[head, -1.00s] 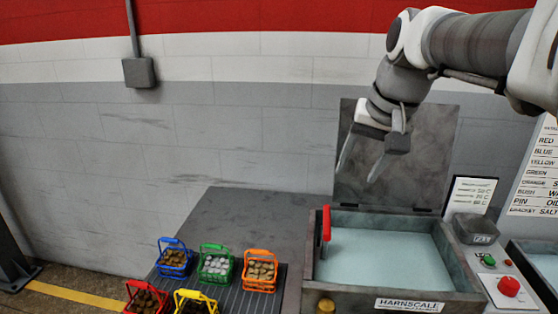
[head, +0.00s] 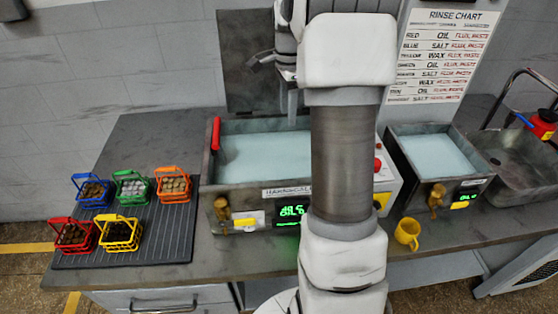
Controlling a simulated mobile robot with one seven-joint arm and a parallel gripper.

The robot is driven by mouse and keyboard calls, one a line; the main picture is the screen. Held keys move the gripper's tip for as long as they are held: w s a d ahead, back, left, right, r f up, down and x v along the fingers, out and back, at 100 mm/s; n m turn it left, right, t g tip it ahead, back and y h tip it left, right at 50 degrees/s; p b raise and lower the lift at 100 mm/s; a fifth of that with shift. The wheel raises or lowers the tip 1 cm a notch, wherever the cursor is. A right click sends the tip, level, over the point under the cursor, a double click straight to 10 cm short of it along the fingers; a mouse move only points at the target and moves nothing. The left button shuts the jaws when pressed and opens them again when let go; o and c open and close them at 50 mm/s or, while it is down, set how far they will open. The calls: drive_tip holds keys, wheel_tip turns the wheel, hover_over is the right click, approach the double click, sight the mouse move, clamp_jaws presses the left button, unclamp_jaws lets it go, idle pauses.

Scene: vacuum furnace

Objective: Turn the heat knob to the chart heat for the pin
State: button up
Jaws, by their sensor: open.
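My gripper (head: 272,90) is open and empty, above the large left tank (head: 205,190) and in front of its raised lid. A red knob (head: 377,165) shows just right of my arm, which hides most of the panel around it; I cannot read its setting or confirm that it is the heat knob. A green display (head: 289,215) on the tank front is partly hidden and its digits are not clear. The rinse chart (head: 445,50) hangs on the wall at the right; its pin row appears to read OIL. No heat card is visible now.
Several coloured baskets (head: 121,232) with small parts stand on a ridged mat (head: 170,240) at the left. A second tank (head: 395,150), a sink (head: 515,160) and a yellow mug (head: 407,232) are at the right. A red handle (head: 216,133) rises at the left tank's edge.

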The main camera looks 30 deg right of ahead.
hover_over(286, 156)
drive_tip(key=f, duration=1.1)
drive_tip(key=shift+s+f+p, duration=0.25)
drive_tip(key=shift+s+p, duration=0.05)
drive_tip(key=shift+p, duration=0.05)
drive_tip(key=shift+w+f+p, duration=0.2)
drive_tip(key=shift+f+p, duration=0.05)
drive_tip(key=shift+f, duration=1.3)
drive_tip(key=shift+w+f+p, duration=0.15)
drive_tip(key=shift+f+p, duration=0.05)
drive_tip(key=shift+f, duration=1.3)
clamp_jaws()
